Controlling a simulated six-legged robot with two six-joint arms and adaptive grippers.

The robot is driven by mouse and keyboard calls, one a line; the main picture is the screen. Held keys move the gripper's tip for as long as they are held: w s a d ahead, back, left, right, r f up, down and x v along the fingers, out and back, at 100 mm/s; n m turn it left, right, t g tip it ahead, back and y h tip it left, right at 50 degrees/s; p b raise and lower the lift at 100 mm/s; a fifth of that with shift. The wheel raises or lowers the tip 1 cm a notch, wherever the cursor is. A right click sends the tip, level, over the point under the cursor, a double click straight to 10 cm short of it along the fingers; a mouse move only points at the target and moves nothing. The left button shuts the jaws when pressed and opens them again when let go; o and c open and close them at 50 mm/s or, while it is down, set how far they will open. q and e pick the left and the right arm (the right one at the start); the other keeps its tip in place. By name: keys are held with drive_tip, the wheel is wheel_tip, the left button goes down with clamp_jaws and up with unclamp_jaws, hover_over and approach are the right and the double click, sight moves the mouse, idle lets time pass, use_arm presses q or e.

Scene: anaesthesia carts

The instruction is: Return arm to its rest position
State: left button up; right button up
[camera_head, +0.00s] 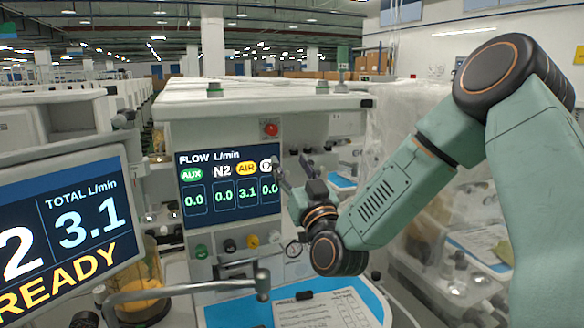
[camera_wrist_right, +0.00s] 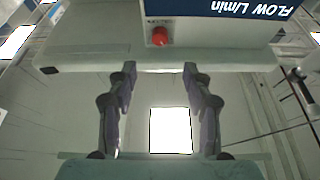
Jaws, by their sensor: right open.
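My right arm (camera_head: 385,205) is green with dark joints and comes in from the right, bent over the cart's work surface. Its gripper (camera_head: 289,163) is in front of the right edge of the flow display (camera_head: 228,184), and a fingertip overlaps the picture of the last readout. In the wrist view the right gripper (camera_wrist_right: 158,74) is open, with nothing between its two fingers. The anaesthesia cart's front panel shows there upside down, with a red knob (camera_wrist_right: 159,36) beyond the fingertips. I do not make out my left gripper.
A large monitor (camera_head: 68,232) reading 3.1 and READY stands at the left. A metal bar (camera_head: 190,286) crosses low in front. A blue-edged tray (camera_head: 232,315) holds a paper sheet (camera_head: 322,312). Clear plastic sheeting (camera_head: 400,110) hangs behind my right arm.

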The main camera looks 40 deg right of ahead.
drive_tip(key=shift+f, duration=0.1)
drive_tip(key=a+f+n+g+y, duration=0.2)
drive_tip(key=a+f+g+y, duration=0.3)
drive_tip(key=f, duration=0.9)
drive_tip(key=s+a+f+g, duration=0.2)
drive_tip(key=s+f, duration=0.2)
drive_tip(key=f, duration=0.3)
drive_tip(key=s+a+f+g, duration=0.3)
drive_tip(key=s+f, duration=0.2)
drive_tip(key=f, duration=0.2)
drive_tip(key=s+a+f+n+g, duration=0.1)
drive_tip(key=s+a+f+g, duration=0.2)
drive_tip(key=s+f, duration=0.2)
wheel_tip(320, 180, down, 3)
drive_tip(key=shift+a+y, duration=0.1)
drive_tip(key=shift+y, duration=0.3)
drive_tip(key=s+a+f+g, duration=0.1)
drive_tip(key=s+f+g, duration=0.35)
drive_tip(key=s, duration=0.75)
drive_tip(key=s+a+f+g, duration=0.2)
drive_tip(key=s+f+g, duration=0.3)
drive_tip(key=s, duration=0.6)
wheel_tip(320, 180, down, 13)
drive_tip(key=b, duration=1.2)
drive_tip(key=shift+s+d+b, duration=0.25)
drive_tip(key=shift+s+b, duration=0.1)
drive_tip(key=shift+s, duration=0.1)
drive_tip(key=shift+t, duration=0.25)
